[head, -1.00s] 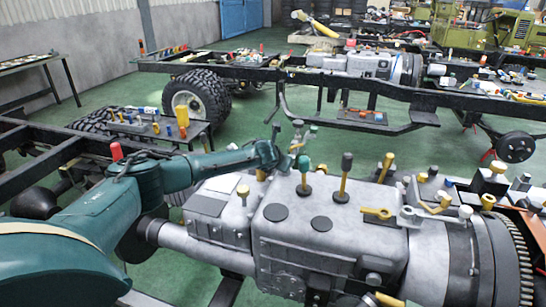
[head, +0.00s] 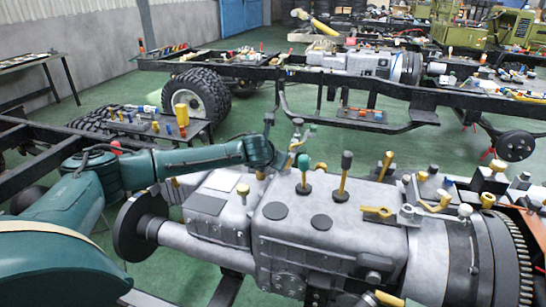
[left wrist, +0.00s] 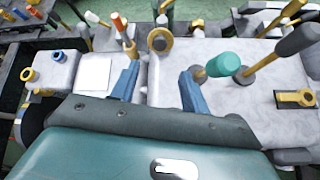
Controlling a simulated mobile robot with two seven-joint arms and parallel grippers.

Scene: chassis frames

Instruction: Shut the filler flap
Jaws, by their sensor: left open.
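A large grey gearbox housing (head: 330,225) fills the lower middle of the head view, with levers and small fittings on top. In the left wrist view, a round gold disc with a darker centre (left wrist: 160,40) stands near the gearbox's far edge. It may be the filler flap; I cannot tell for certain. My left gripper (left wrist: 161,70) is open and empty, its two blue fingers apart, short of this disc. A teal knob (left wrist: 223,65) is close to the right-hand finger. In the head view, my left wrist (head: 258,152) hides the fingers. My right gripper is not in view.
Tall levers with dark knobs (head: 345,170) rise right of my left wrist. A gold fitting (head: 376,212) lies on the housing top. A small parts table (head: 160,130) and a second chassis frame (head: 270,75) stand behind, with green floor between.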

